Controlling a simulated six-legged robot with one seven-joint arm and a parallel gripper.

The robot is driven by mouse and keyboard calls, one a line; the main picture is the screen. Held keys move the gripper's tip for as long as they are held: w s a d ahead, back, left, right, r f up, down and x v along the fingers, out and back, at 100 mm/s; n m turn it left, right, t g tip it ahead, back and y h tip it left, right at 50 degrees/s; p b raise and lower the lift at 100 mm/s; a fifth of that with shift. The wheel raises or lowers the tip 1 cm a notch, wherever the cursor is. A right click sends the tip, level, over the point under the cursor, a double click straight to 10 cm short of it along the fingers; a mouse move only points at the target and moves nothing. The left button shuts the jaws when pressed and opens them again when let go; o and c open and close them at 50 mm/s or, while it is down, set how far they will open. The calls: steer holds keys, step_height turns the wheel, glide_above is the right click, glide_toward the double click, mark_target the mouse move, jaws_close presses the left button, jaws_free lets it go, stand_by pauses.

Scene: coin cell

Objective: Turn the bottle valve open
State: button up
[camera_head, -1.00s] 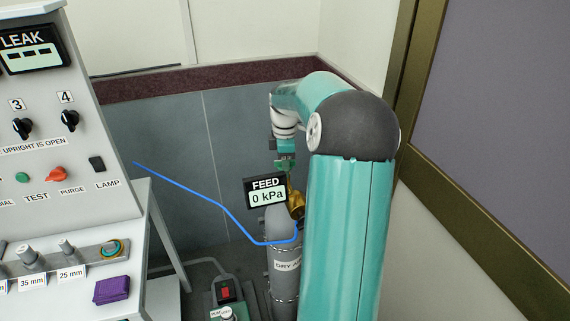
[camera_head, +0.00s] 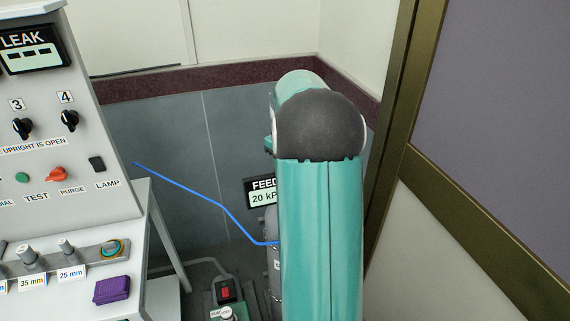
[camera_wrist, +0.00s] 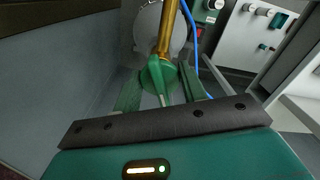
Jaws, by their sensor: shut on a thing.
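The green valve handle (camera_wrist: 157,75) sits at the end of a brass valve stem (camera_wrist: 167,30) in the wrist view. My gripper (camera_wrist: 161,88) has its two green fingers on either side of the handle and is shut on it. The grey bottle (camera_wrist: 148,40) lies behind the valve. In the head view only a strip of the bottle (camera_head: 271,222) shows left of my arm, which hides the valve and my gripper. The FEED display (camera_head: 262,194) there is partly covered and reads 20 kP, with its last letter hidden.
A blue hose (camera_head: 190,190) runs from the grey control panel (camera_head: 75,130) toward the bottle. A unit with a red switch (camera_head: 226,291) stands on the floor left of the bottle. A purple block (camera_head: 112,289) lies on the bench. Walls close in behind and right.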

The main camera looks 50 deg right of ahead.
steer(key=shift+m, duration=2.3)
steer(key=o, duration=1)
step_height(320, 180, up, 14)
steer(key=shift+f, duration=0.1)
steer(key=shift+a, duration=0.1)
